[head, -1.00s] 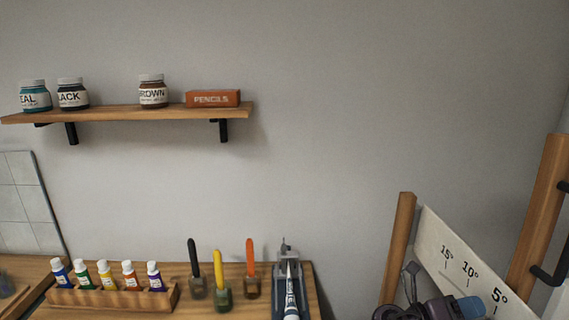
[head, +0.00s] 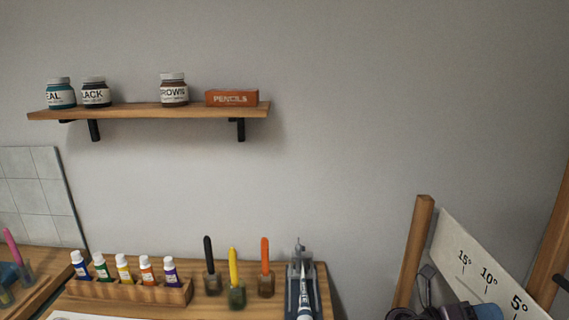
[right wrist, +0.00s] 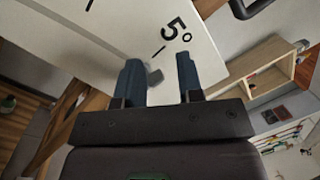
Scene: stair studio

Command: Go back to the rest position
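My right gripper (right wrist: 160,82) is open in the right wrist view, its two blue fingers apart with nothing between them. Behind the fingers is a white board (right wrist: 125,35) with a "5°" mark. In the head view only a dark and purple part of my right arm's end shows at the bottom right edge, in front of the angle-marked board (head: 453,245); the fingertips cannot be made out there. My left gripper is not in view.
A wall shelf (head: 150,111) holds paint jars and a pencil box (head: 231,98). Below, a wooden rack (head: 130,291) of paint tubes, several upright handled tools and a grey stand (head: 291,290) sit on a bench. A wooden post (head: 414,250) stands beside the board. The wall between is bare.

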